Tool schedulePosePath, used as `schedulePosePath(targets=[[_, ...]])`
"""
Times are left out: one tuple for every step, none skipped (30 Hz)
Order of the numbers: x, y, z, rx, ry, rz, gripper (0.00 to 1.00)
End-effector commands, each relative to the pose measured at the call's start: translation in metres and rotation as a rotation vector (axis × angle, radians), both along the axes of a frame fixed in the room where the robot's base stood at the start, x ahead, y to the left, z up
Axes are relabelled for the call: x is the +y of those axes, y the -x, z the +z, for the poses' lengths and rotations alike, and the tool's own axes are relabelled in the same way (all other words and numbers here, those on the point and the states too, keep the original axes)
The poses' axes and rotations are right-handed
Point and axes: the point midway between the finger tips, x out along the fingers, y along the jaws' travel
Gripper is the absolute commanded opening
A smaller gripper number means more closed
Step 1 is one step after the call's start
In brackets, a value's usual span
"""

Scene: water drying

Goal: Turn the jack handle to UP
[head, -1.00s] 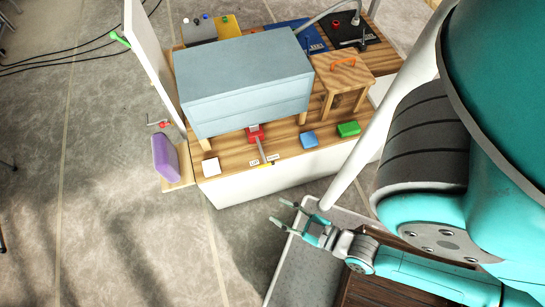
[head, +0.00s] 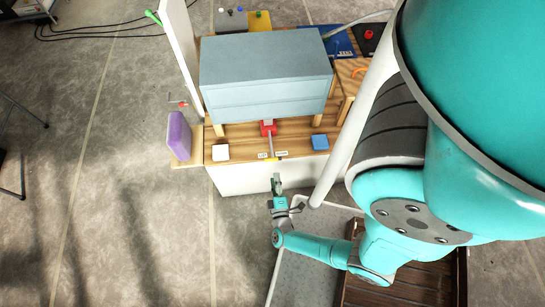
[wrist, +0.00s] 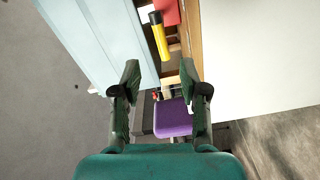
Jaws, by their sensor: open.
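The jack is a small red block (head: 268,128) on the wooden bench, in front of the blue-grey cabinet. Its grey handle (head: 271,144) points toward the bench's front edge and ends in a yellow grip, between two small white labels too small to read surely. In the wrist view the yellow grip (wrist: 160,38) is large, with the red jack (wrist: 169,11) above it. My gripper (head: 277,180) is just in front of the bench edge, near the handle's end but apart from it. In the wrist view my gripper (wrist: 160,78) has its fingers spread, with nothing between them.
The blue-grey cabinet (head: 265,70) stands on legs behind the jack. A white block (head: 220,152) and a blue block (head: 320,142) sit on the bench either side. A purple block (head: 179,136) stands at the left; it also shows in the wrist view (wrist: 174,118). A white panel (head: 181,50) rises behind it.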

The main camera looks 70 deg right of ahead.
Motion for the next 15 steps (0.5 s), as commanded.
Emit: schedulePosePath(targets=[[-0.002,0.0,-0.001,0.011,0.005,-0.011,0.44],[-0.003,0.0,-0.002,0.014,0.007,-0.015,0.44],[-0.004,0.0,-0.002,0.017,0.009,-0.018,0.44],[-0.005,0.0,-0.002,0.018,0.009,-0.019,0.44],[-0.006,0.0,-0.002,0.018,0.009,-0.019,0.44],[-0.007,-0.001,-0.002,0.018,0.009,-0.018,0.44],[-0.008,-0.002,-0.002,0.017,0.008,-0.019,0.44],[-0.01,-0.002,-0.002,0.017,0.008,-0.019,0.44],[-0.012,-0.003,-0.002,0.016,0.009,-0.019,0.44],[-0.014,-0.004,-0.002,0.015,0.008,-0.019,0.44],[-0.016,-0.005,-0.002,0.015,0.008,-0.019,0.44],[-0.018,-0.006,-0.002,0.015,0.009,-0.019,0.44],[-0.02,-0.006,-0.002,0.015,0.009,-0.019,0.44],[-0.022,-0.007,-0.002,0.016,0.008,-0.018,0.44],[-0.024,-0.008,-0.002,0.016,0.008,-0.019,0.44]])
